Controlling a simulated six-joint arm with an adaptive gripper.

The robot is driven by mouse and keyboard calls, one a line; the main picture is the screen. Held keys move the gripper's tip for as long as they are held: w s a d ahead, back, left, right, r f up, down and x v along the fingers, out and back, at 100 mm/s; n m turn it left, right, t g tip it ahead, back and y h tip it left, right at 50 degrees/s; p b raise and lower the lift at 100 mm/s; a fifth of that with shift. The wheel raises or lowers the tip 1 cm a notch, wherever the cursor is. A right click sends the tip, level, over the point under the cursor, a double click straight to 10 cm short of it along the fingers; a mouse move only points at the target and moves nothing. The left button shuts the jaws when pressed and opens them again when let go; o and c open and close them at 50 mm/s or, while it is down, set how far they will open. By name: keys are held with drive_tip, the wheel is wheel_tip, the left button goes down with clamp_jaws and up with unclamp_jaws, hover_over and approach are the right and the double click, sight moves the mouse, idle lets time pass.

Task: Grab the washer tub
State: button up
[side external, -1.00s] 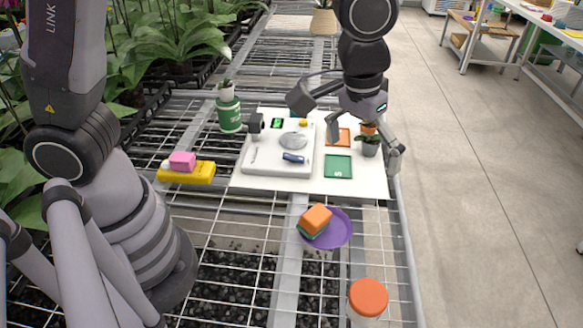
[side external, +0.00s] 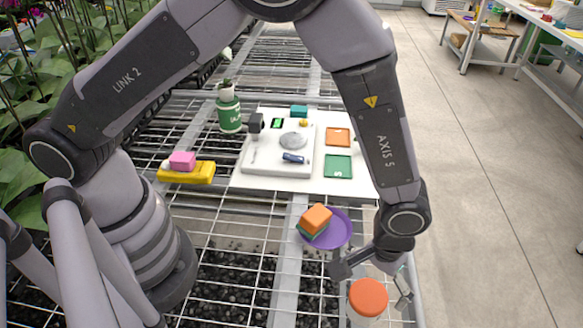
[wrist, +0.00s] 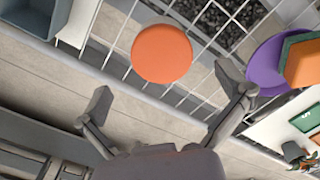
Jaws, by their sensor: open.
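A tub with a round orange lid (side external: 368,297), which looks to be the washer tub, stands on the wire bench near its front right edge. Its body below the lid is pale and mostly hidden. In the wrist view its orange lid (wrist: 161,54) lies ahead of the fingertips, in line with the space between them. My gripper (side external: 372,281) is open and empty, close to the lid, with a finger to either side in the side view. In the wrist view the open fingers (wrist: 165,92) are spread wider than the lid. I cannot tell their exact height against it.
A purple plate (side external: 340,230) with an orange and green block (side external: 315,219) sits just behind the tub. Further back is a white board (side external: 262,183) with a tray and small items. A yellow block (side external: 186,174) with a pink one lies left. The floor is right of the bench edge.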

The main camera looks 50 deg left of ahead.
sight(369, 295)
wheel_tip(369, 295, down, 5)
drive_tip(key=shift+w+a+r, duration=0.1)
drive_tip(key=c, duration=1.2)
